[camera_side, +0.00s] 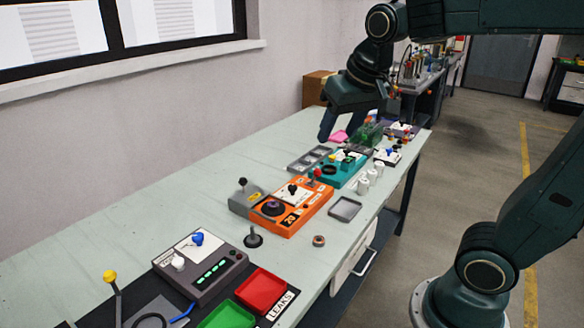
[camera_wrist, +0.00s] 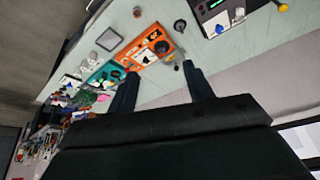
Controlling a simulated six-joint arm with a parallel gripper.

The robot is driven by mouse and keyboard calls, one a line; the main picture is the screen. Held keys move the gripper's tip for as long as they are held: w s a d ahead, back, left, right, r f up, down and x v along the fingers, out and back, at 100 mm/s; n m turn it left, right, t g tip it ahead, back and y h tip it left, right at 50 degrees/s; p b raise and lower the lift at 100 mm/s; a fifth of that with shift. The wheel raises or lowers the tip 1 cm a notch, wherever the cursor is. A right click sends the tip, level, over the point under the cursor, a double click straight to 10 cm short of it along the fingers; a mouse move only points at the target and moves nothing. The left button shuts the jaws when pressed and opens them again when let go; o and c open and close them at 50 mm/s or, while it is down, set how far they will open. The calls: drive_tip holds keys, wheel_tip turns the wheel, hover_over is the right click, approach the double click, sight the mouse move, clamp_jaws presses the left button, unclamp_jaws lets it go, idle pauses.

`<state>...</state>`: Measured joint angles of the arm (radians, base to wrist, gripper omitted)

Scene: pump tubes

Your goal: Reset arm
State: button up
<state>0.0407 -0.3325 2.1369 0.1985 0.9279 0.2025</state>
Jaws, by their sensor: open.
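My gripper (camera_side: 328,128) is at the end of my dark green arm, raised above the far half of the bench. In the wrist view its two dark fingers (camera_wrist: 160,80) stand apart with nothing between them. The orange pump unit (camera_side: 292,208) sits mid-bench, with a round dark knob and a white panel on top. It also shows in the wrist view (camera_wrist: 152,46). A teal unit (camera_side: 341,170) stands beyond it, closer to my gripper in the side view. Part of the far bench is hidden behind my gripper.
A grey device (camera_side: 201,268) with green lights stands at the near end, beside a red tray (camera_side: 261,290) and a green tray (camera_side: 228,315). White cylinders (camera_side: 363,185) and a small grey tray (camera_side: 345,208) are near the front edge.

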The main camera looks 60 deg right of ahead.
drive_tip(key=s+a+f+n, duration=0.2)
drive_tip(key=s, duration=0.3)
drive_tip(key=s+a+f+n+t+y, duration=0.1)
drive_tip(key=s+a+f+n, duration=0.1)
drive_tip(key=s, duration=0.4)
drive_tip(key=shift+s+a+f+n+y, duration=0.25)
drive_tip(key=shift+a+n+y, duration=0.05)
drive_tip(key=shift+a+n, duration=0.1)
drive_tip(key=shift+c, duration=0.3)
